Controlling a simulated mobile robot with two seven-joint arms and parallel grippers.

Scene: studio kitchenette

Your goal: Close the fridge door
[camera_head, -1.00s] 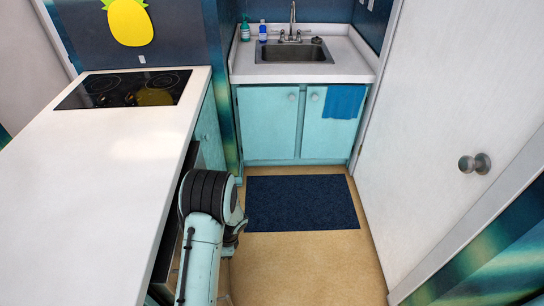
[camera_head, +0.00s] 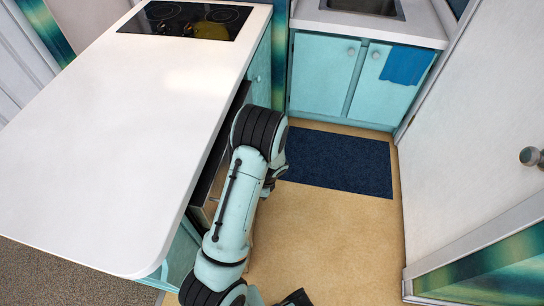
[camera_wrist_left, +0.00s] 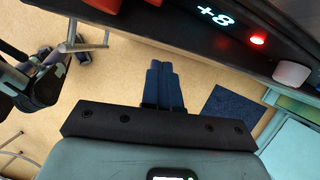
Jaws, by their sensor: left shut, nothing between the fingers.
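Below the counter, a dark recessed front (camera_head: 212,175) shows beside my left arm in the head view. It looks like the fridge area, but my arm and the counter hide most of it, and I cannot tell how far its door stands open. In the left wrist view a dark appliance panel (camera_wrist_left: 180,32) with a lit display and a red light crosses the top. My left gripper (camera_wrist_left: 163,68) is shut and empty, over the floor and apart from that panel. Its fingertips are hidden in the head view.
The white counter (camera_head: 110,130) with a black cooktop (camera_head: 188,19) fills the left. Teal sink cabinets (camera_head: 325,75) stand at the back, with a dark blue mat (camera_head: 340,160) before them. A white door (camera_head: 480,150) is at right. The floor (camera_head: 340,235) between is clear.

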